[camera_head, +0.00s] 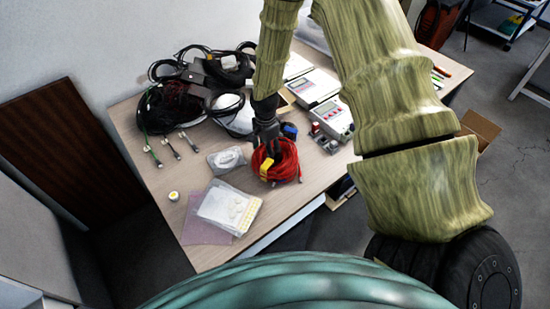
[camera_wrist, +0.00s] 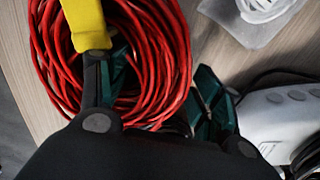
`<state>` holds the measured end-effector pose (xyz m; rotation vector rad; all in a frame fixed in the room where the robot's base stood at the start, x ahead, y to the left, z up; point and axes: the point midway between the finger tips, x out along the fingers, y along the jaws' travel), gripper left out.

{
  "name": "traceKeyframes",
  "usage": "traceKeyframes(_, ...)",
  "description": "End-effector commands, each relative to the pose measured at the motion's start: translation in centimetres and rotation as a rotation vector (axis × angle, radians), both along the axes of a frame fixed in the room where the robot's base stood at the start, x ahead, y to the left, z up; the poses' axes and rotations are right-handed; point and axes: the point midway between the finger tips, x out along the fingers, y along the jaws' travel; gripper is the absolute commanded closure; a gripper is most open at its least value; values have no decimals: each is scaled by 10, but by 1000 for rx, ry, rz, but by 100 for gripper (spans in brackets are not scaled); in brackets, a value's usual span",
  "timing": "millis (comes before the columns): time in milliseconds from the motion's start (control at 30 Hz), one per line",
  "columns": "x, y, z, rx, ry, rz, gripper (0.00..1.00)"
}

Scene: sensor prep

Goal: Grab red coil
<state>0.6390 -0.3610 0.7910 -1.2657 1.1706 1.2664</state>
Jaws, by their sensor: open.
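The red coil (camera_head: 287,168) of cable lies on the wooden table near its front edge, with a yellow tag (camera_head: 266,167) on it. In the wrist view the red coil (camera_wrist: 165,45) fills the upper left, and the yellow tag (camera_wrist: 85,22) partly overlaps one finger. My gripper (camera_head: 270,148) is directly over the coil, pointing down. In the wrist view my gripper (camera_wrist: 160,88) is open, with one finger at the coil's inner hole and the other just outside its right side. The strands lie between the fingers. Whether the fingers touch them cannot be told.
A clear bag with a white item (camera_head: 227,160) lies left of the coil. A white packet (camera_head: 230,208) lies in front of it. Grey meters (camera_head: 333,120) stand behind right. Black cables (camera_head: 170,105) crowd the back left. The table's front left is mostly clear.

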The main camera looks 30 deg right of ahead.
Motion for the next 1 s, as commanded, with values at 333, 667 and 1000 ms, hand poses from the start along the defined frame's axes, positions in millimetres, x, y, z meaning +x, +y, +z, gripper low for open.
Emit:
traceKeyframes(333,0,0,0,0,0,0,62)
traceKeyframes(667,0,0,0,0,0,1,98)
traceKeyframes(1000,0,0,9,-1,0,1,99)
